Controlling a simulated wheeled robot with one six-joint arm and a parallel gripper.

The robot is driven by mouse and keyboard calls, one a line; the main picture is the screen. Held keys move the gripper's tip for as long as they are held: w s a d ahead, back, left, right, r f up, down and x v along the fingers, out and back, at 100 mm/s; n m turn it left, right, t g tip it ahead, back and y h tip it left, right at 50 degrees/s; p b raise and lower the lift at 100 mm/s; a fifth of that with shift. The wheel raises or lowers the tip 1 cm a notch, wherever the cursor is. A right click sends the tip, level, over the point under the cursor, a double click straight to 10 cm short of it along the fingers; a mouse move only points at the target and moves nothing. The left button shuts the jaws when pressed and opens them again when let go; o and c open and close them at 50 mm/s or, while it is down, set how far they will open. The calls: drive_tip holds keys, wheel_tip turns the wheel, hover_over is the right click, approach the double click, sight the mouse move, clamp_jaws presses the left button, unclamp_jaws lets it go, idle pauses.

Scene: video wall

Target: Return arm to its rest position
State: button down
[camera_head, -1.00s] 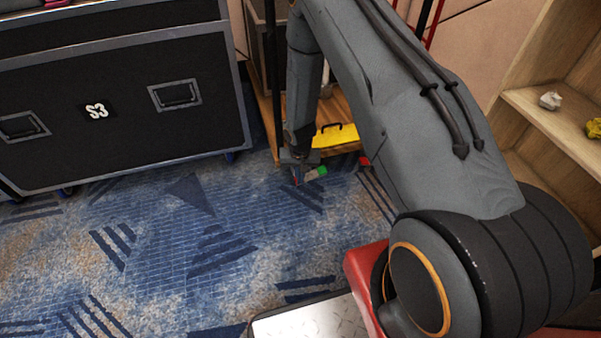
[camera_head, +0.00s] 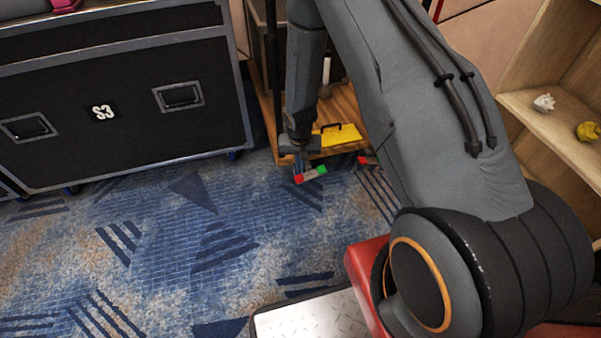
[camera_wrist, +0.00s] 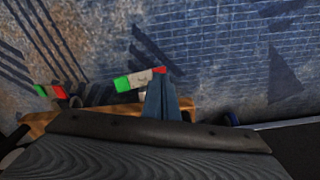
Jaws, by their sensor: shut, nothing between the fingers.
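My arm reaches down from the upper right in the head view. My gripper (camera_head: 300,168) is at its lower end, close to the carpet by a wooden platform. In the wrist view the blue-grey fingers (camera_wrist: 162,80) are together with nothing between them. A small red, white and green block (camera_head: 311,175) appears just below the fingertips in the head view. It also shows beside the fingertips in the wrist view (camera_wrist: 136,79). I cannot tell whether the fingers touch it.
A black flight case (camera_head: 120,140) stands at left. A yellow item (camera_head: 338,136) lies on the wooden platform (camera_head: 263,108). Another red-ended block (camera_head: 367,160) is partly hidden by my arm. A wooden shelf (camera_head: 560,125) at right holds crumpled white and yellow pieces. Patterned carpet lies open at lower left.

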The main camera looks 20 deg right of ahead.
drive_tip(key=shift+r, duration=0.15)
idle(0.4)
drive_tip(key=s+a+r+n, duration=0.25)
drive_tip(key=a+r, duration=0.25)
drive_tip(key=r, duration=0.3)
drive_tip(key=s+a+r+n, duration=0.1)
drive_tip(key=s+a+r, duration=0.35)
drive_tip(key=r, duration=0.45)
drive_tip(key=s+a+r+n, duration=0.1)
drive_tip(key=s+a+r, duration=0.2)
drive_tip(key=a+r, duration=0.4)
drive_tip(key=s+a+r+n+g+y, duration=0.1)
drive_tip(key=s+a+r+n, duration=0.15)
drive_tip(key=s+r, duration=0.65)
drive_tip(key=s+a+r+n+y, duration=0.1)
drive_tip(key=s+r+n, duration=0.35)
drive_tip(key=s, duration=0.95)
drive_tip(key=d+r+m+p, duration=0.4)
drive_tip(key=d+r+p, duration=0.6)
drive_tip(key=r+p, duration=0.3)
drive_tip(key=d+r+m+h+p, duration=0.1)
drive_tip(key=d+r+m+p, duration=0.3)
drive_tip(key=d+r+p, duration=0.6)
wheel_tip(320, 180, up, 5)
drive_tip(key=p, duration=0.8)
drive_tip(key=shift+d+f+h, duration=0.2)
drive_tip(key=shift+d+h, duration=0.1)
